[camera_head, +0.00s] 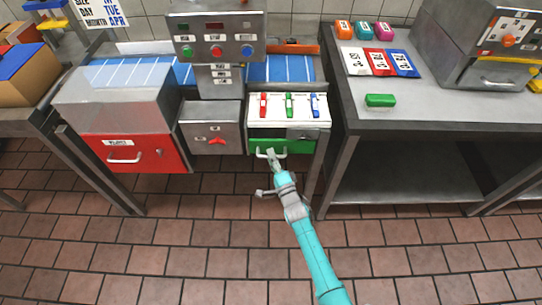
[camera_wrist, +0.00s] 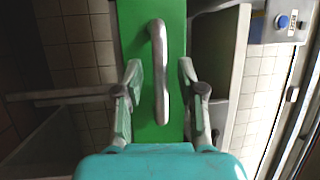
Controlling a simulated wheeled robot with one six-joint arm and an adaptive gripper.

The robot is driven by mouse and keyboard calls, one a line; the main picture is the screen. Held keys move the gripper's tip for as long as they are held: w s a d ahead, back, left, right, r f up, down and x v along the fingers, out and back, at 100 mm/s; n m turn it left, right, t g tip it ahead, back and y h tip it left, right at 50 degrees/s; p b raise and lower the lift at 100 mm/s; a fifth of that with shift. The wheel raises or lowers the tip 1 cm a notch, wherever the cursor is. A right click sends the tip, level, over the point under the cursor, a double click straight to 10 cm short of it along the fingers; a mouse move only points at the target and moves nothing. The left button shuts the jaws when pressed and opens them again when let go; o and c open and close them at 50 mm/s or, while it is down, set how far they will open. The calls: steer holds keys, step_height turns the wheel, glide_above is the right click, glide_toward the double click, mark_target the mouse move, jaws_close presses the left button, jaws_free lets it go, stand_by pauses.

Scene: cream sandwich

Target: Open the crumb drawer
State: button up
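A green-fronted drawer (camera_head: 300,146) with a pale bar handle (camera_head: 262,153) sits low in the machine, under the white panel. I cannot read a crumb label on it. My gripper (camera_head: 271,154) is at this handle. In the wrist view the green front (camera_wrist: 146,14) fills the middle, with the metal handle (camera_wrist: 160,68) upright in the picture. My gripper (camera_wrist: 160,75) is open, with one finger on each side of the handle and visible gaps between. The green front looks about flush with the machine; a small opening cannot be ruled out.
A red drawer (camera_head: 150,155) with a label and handle is at the left. A grey box (camera_head: 212,128) with a red knob is between them. The white panel (camera_head: 290,118) carries red, green and blue levers. A steel table (camera_head: 435,118) stands right. The tiled floor (camera_head: 190,245) in front is clear.

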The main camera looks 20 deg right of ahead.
steer(key=shift+w+r, duration=0.1)
steer(key=shift+w, duration=0.3)
jaws_close()
steer(key=shift+s+a, duration=0.1)
